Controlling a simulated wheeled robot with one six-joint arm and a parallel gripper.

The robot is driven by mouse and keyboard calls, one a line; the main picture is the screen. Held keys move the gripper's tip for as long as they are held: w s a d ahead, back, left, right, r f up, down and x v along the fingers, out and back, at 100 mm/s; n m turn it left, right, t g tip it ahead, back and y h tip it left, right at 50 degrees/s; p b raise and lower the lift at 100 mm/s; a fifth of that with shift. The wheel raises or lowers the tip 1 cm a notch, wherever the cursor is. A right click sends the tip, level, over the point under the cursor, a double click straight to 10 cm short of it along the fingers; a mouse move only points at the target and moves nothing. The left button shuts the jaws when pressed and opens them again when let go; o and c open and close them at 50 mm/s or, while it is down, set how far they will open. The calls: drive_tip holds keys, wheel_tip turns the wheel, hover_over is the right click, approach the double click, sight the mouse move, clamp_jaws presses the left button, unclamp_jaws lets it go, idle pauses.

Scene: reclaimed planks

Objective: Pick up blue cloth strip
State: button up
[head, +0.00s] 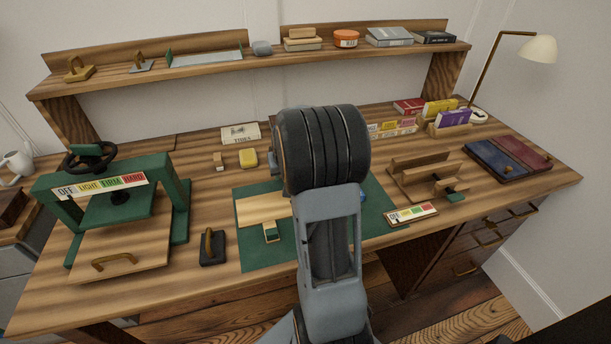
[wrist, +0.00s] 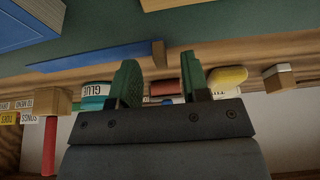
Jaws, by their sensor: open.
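In the wrist view, a long flat blue strip (wrist: 100,57), which looks like the blue cloth strip, lies on the green mat (wrist: 225,25) near its edge. One end is by a small wooden piece (wrist: 159,53). My gripper (wrist: 158,78) is open, with its two green-padded fingers apart and nothing between them. The strip is beyond the fingertips, apart from them. In the head view, my arm hides the gripper and most of the mat's middle; a small blue bit (head: 362,194) shows beside the arm, and I cannot tell if it is the strip.
A green press (head: 105,205) stands left on the desk. A black-based tool (head: 212,247) is left of the mat. A wooden rack (head: 425,175) and label strip (head: 411,214) are right of it. A larger blue object (wrist: 28,25) is near the strip. Glue containers (wrist: 97,90) appear behind the fingers.

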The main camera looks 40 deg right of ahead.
drive_tip(key=shift+x, duration=0.8)
clamp_jaws()
